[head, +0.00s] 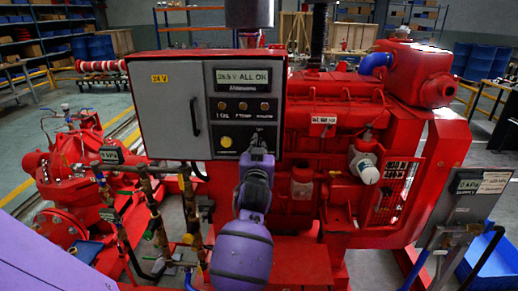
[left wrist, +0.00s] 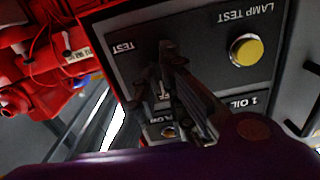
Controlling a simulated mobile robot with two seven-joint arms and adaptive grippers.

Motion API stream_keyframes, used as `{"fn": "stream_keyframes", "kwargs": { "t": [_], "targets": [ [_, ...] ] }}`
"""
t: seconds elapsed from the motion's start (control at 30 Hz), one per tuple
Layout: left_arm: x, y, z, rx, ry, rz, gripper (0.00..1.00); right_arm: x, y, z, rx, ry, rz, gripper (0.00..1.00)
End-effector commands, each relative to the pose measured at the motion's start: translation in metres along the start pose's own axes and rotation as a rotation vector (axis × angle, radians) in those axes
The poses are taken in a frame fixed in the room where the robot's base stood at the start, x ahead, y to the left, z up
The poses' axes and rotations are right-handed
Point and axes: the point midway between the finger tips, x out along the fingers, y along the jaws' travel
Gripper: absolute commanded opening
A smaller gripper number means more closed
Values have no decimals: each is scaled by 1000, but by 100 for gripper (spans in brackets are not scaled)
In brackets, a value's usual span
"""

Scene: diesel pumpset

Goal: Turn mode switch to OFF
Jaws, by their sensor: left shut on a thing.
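The control panel (head: 243,107) is a dark plate on the grey cabinet, with a display reading about "ALL OK". My left gripper (head: 258,146) reaches the panel's lower right part, right of the yellow lamp test button (head: 226,142), and covers the mode switch in the head view. In the left wrist view my left gripper (left wrist: 172,62) is shut at the switch position, beside the printed word TEST. The fingers hide nearly all of the switch, so its pointing direction cannot be told. The yellow button (left wrist: 245,50) stands clear of the fingers. My right gripper is not in view.
The grey cabinet door (head: 170,112) with its handle is left of the panel. The red engine (head: 335,125) is close on the right, with a white filter (head: 366,169). A red pump (head: 75,165) and pipes stand at left. A grey gauge panel (head: 465,215) stands at right.

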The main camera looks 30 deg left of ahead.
Motion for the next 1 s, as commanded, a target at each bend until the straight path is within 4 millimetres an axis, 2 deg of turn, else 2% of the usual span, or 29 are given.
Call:
{"fn": "stream_keyframes", "kwargs": {
  "t": [0.23, 0.27, 0.4, 0.77, 0.87, 1.0],
  "targets": [
    [0, 0, 0, 1, 1, 0, 0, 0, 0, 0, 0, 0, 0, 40],
    [0, 0, 0, 1, 1, 0, 13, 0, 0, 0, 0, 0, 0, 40],
    [0, 0, 0, 1, 1, 0, 28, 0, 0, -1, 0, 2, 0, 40],
    [-5, 0, 0, 1, 0, 1, 28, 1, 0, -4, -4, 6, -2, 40],
    [-18, 1, 1, 1, -1, 1, 28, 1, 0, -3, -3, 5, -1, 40],
    [-47, 0, 1, -1, -1, 0, 28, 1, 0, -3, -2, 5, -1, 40]
  ]
}}
